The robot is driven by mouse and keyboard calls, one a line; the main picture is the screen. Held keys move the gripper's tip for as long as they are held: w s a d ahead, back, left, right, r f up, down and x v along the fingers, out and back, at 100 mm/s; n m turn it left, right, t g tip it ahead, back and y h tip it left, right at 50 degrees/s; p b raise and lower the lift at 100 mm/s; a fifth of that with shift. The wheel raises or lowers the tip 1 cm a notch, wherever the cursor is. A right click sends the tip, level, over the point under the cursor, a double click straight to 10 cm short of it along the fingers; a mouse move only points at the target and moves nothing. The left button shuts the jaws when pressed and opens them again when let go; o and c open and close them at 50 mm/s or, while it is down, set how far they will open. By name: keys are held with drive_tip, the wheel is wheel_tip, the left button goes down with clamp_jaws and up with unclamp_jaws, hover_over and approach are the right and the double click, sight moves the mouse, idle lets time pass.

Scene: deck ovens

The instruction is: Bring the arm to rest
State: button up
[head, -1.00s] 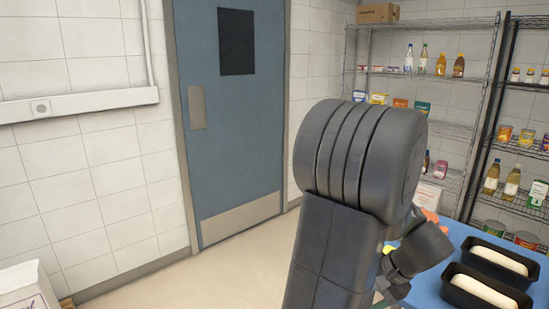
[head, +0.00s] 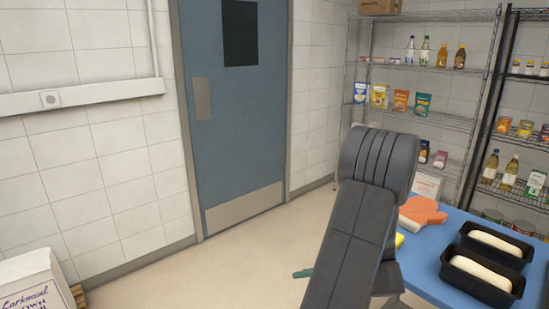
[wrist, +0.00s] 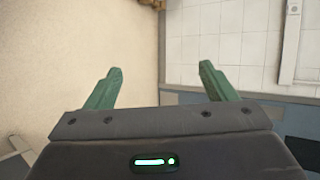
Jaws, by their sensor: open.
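My gripper shows in the wrist view (wrist: 158,82) with its two green fingers spread apart and nothing between them. Behind the fingers are the beige floor and a white tiled wall. In the head view my dark grey arm rises from the bottom, right of the middle, with its rounded joint in front of the floor and shelves. A green fingertip of my gripper (head: 303,272) shows just left of the arm; the rest of the gripper is hidden behind it.
A blue table (head: 425,262) at the right bears two black pans with pale dough (head: 482,281) (head: 497,245) and an orange cloth-like item (head: 423,210). Wire shelves (head: 440,120) stand behind. A blue door (head: 232,130) is at the back. A white box (head: 38,282) sits lower left. Floor between is clear.

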drive_tip(key=w+a+f+m+t+y, duration=0.1)
drive_tip(key=w+a+f+t+y, duration=0.2)
drive_tip(key=w+a, duration=0.6)
drive_tip(key=shift+w+f+t+y, duration=0.3)
drive_tip(key=shift+w+f, duration=0.55)
drive_tip(key=shift+f, duration=0.3)
drive_tip(key=shift+a+r+p, duration=0.1)
drive_tip(key=shift+a+p, duration=0.05)
drive_tip(key=shift+p, duration=0.15)
